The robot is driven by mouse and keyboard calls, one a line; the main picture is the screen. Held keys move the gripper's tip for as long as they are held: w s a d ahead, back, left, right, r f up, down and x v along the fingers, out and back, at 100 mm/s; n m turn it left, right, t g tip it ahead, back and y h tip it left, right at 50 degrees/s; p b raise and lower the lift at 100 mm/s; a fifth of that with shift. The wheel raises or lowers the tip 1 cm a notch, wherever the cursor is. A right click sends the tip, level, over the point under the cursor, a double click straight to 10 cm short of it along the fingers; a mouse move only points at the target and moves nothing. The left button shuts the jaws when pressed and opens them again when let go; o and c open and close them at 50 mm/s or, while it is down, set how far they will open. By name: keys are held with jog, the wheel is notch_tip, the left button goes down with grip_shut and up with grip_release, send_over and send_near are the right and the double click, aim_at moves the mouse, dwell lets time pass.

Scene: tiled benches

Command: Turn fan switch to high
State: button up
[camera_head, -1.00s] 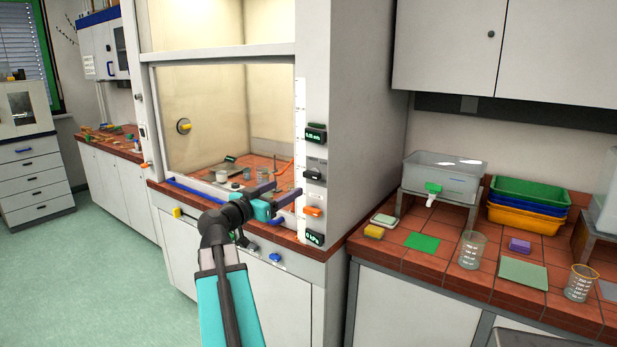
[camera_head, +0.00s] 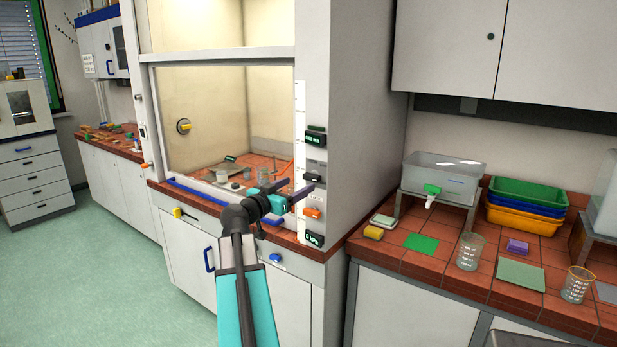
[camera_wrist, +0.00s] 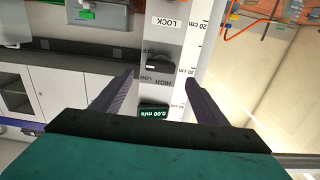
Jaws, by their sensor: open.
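The fan switch, a dark knob on a grey plate marked OFF, LOW and HIGH, is on the fume hood's right post (camera_head: 314,169). In the wrist view the fan switch (camera_wrist: 160,67) appears upside down, between my fingertips in the picture. Its exact setting is too small to tell. My gripper (camera_head: 312,189) is open and empty, in front of the post near the switch. Its fingers also show in the wrist view (camera_wrist: 160,78), one on each side of the switch; I cannot tell whether they touch it. A display (camera_wrist: 153,112) beside the switch reads 0.00 m/s.
An orange control (camera_head: 312,213) and a kPa display (camera_head: 314,239) sit lower on the post. The hood's glass sash (camera_head: 200,120) is left of it. A bench with beakers (camera_head: 470,251) and stacked trays (camera_head: 525,205) stands right. The floor (camera_head: 100,270) at left is clear.

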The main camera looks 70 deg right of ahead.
aim_at(310, 178)
jog(key=p+x, duration=0.2)
jog(key=x, duration=0.5)
jog(key=shift+d, duration=0.15)
jog(key=shift+c, duration=0.4)
jog(key=c, duration=1)
